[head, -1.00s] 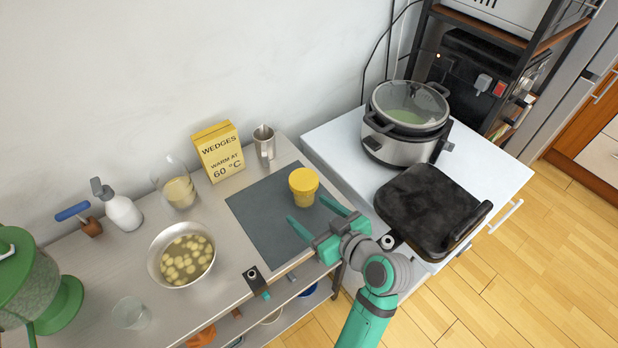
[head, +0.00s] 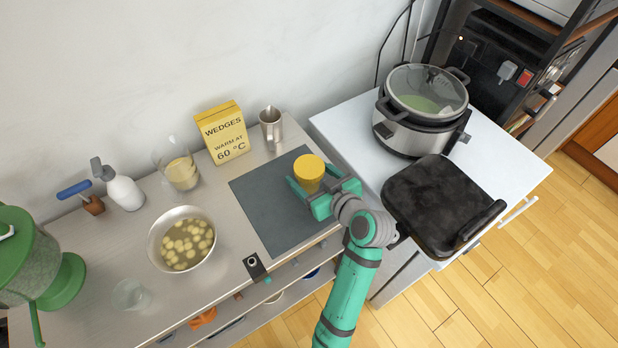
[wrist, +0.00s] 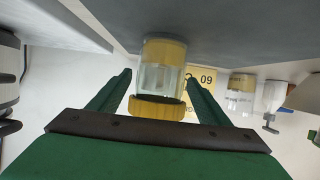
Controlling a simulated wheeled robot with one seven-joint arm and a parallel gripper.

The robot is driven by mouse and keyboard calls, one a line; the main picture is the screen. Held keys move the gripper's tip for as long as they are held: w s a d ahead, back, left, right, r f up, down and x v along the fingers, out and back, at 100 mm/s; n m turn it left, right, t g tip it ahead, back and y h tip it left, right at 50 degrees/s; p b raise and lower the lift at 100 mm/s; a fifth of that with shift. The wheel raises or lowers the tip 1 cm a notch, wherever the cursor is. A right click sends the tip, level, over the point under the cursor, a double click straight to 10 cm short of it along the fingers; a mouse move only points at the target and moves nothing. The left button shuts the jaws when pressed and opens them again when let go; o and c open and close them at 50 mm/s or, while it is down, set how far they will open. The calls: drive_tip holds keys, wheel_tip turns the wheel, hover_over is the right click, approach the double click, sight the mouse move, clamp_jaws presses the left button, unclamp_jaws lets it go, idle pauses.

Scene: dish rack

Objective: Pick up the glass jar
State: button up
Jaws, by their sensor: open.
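The glass jar (head: 309,168) has a yellow lid and stands on the dark grey square panel (head: 268,215) of the counter. In the wrist view the jar (wrist: 162,72) shows clear glass walls, a yellow lid and a yellow band at its other end. My gripper (head: 311,180) is open, with one finger on either side of the jar. In the wrist view the jar lies between the two green fingers (wrist: 157,78), with visible space at both sides. I see no grip on it.
A yellow box (head: 222,135), a metal jug (head: 271,125) and a glass pitcher (head: 180,172) stand behind and left. A bowl of wedges (head: 184,240) sits left. The panel left of the jar is clear.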

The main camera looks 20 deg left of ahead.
sight(311, 173)
drive_tip(key=x, duration=0.4)
drive_tip(key=shift+f, duration=0.15)
drive_tip(key=shift+c, duration=0.3)
drive_tip(key=c, duration=1.3)
drive_tip(key=shift+r, duration=0.55)
wheel_tip(311, 173, up, 2)
drive_tip(key=shift+w+r, duration=0.1)
drive_tip(key=s+d+r, duration=0.1)
drive_tip(key=r, duration=0.1)
drive_tip(key=s+d+r, duration=0.1)
drive_tip(key=s+r, duration=0.1)
drive_tip(key=s+d+r, duration=0.1)
drive_tip(key=d+r, duration=0.1)
drive_tip(key=shift+s+r, duration=0.15)
drive_tip(key=shift+s, duration=0.05)
drive_tip(key=s+v, duration=0.1)
drive_tip(key=v, duration=0.8)
drive_tip(key=shift+a, duration=0.45)
